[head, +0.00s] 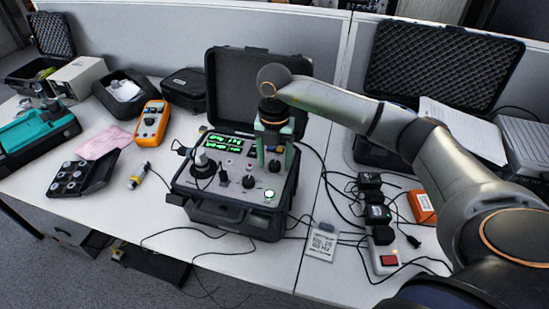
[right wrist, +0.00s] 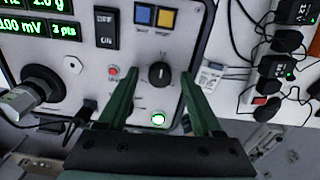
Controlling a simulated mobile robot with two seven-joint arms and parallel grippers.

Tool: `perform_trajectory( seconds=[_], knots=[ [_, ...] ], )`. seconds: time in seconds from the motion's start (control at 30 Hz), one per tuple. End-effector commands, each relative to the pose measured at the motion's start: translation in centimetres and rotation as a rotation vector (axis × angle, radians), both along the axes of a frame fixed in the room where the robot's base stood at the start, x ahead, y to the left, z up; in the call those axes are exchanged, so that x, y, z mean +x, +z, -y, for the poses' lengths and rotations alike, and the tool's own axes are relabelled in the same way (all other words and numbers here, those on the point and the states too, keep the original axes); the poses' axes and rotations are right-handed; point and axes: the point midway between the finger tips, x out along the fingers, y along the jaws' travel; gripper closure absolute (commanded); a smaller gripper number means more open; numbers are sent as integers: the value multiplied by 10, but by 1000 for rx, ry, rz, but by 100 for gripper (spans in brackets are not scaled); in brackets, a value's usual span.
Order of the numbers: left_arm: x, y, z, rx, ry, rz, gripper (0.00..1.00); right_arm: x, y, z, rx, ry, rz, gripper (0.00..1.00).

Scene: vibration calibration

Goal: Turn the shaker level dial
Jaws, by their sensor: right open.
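The shaker calibrator (head: 228,205) is an open black case with a grey control panel. A black round dial with a white mark (right wrist: 160,74) sits on the panel above a green-lit button (right wrist: 158,119); the dial also shows in the head view (head: 274,166). My right gripper (head: 275,160) is open over the panel, pointing down. In the right wrist view its two green fingers (right wrist: 164,80) stand on either side of the dial, with visible gaps on both sides. Whether the fingertips are level with the dial is unclear. My left gripper is not in view.
A sensor with a cable (right wrist: 40,85) stands on the panel's left side. The raised case lid (head: 235,75) is behind. An orange multimeter (head: 151,123) lies left; power adapters and cables (head: 377,212) lie right. Bare white table shows in front.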

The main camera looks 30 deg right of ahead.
Motion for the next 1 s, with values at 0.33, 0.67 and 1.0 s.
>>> perform_trajectory(
  seconds=[0.33,0.67,1.0],
  knots=[
    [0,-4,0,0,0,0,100,1,56,0,1,0,8,33],
    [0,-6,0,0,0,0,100,1,114,0,0,0,4,33],
    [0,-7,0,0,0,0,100,0,125,0,1,0,1,33]
  ],
)
